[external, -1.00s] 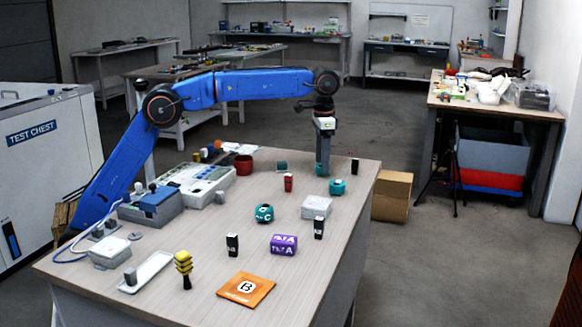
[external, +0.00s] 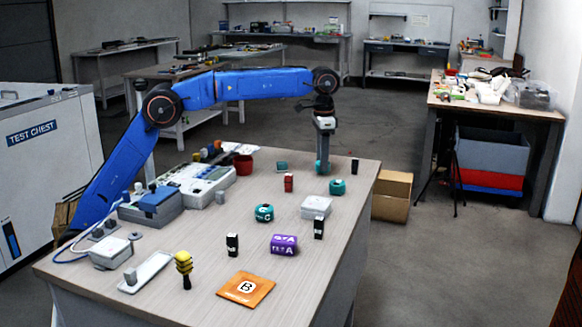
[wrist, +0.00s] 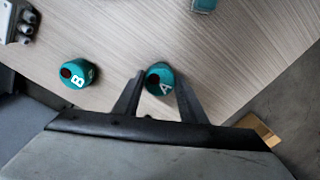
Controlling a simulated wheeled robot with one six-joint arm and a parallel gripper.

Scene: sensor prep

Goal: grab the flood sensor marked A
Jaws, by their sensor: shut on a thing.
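The flood sensor marked A (wrist: 160,79) is a round teal piece with a white letter A and a dark spot on top. In the wrist view it sits between the fingertips of my gripper (wrist: 158,92), which is shut on it. In the external view my gripper (external: 322,165) points straight down at the far part of the table, with a bit of teal showing at its fingertips. A similar teal sensor marked B (wrist: 77,73) stands apart to the left in the wrist view. A teal sensor marked C (external: 264,212) stands nearer the table's middle.
Another teal sensor (external: 337,186) is close to my gripper. A red piece (external: 288,183), a white box (external: 316,207), a purple block (external: 284,244) and black pieces stand nearby. A red cup (external: 243,165) is to the left. The table's right edge is close.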

